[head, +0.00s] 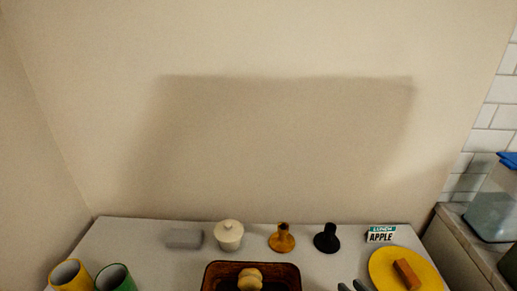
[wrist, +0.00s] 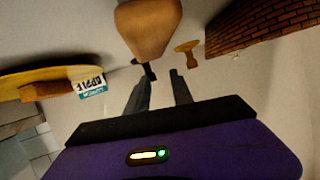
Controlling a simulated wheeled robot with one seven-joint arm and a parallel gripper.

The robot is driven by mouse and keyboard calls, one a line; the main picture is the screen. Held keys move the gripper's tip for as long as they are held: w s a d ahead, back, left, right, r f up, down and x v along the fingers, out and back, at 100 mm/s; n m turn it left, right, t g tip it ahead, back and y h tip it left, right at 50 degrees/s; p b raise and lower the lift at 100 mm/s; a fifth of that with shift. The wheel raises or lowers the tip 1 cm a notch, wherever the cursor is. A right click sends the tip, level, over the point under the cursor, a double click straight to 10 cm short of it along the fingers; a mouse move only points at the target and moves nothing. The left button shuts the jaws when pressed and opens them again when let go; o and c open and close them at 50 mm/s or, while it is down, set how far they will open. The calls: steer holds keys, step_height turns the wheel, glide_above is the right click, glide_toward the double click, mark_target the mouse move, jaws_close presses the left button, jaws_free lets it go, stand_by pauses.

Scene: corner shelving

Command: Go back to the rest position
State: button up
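My gripper (head: 351,287) shows at the bottom edge of the head view as two dark fingertips, right of the brown basket (head: 211,274). In the wrist view my gripper (wrist: 160,80) has its two fingers apart, with nothing held between them. A black candlestick (head: 327,239) and an orange candlestick (head: 282,240) stand upright beyond it. A tan rounded object (wrist: 147,28) looms large beyond the fingertips in the wrist view; I cannot tell what it is. The rest of my arm is hidden in the head view.
A yellow plate (head: 385,261) holds an orange-brown block (head: 406,274). A lunch box sign (head: 380,234), a lidded white pot (head: 229,236), a grey block (head: 184,239), a yellow cup (head: 70,275) and a green cup (head: 115,278) share the grey top. A wall stands behind.

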steer(key=s+m+h, duration=0.1)
steer(key=s+d+t+h, duration=0.1)
steer(key=s, duration=0.1)
steer(key=s+d+m, duration=0.1)
steer(key=s, duration=0.1)
steer(key=shift+s+d+f+m+h, duration=0.1)
steer(key=shift+m+h, duration=0.2)
steer(key=shift+h, duration=0.1)
steer(key=s+a+r, duration=0.2)
steer(key=s+r, duration=0.1)
steer(key=s, duration=1)
steer(key=s+a+r+h, duration=0.1)
steer(key=s+a+r, duration=0.1)
steer(key=s, duration=1.2)
steer(key=shift+r+t, duration=0.3)
steer(key=shift+r, duration=0.15)
steer(key=shift+a, duration=0.1)
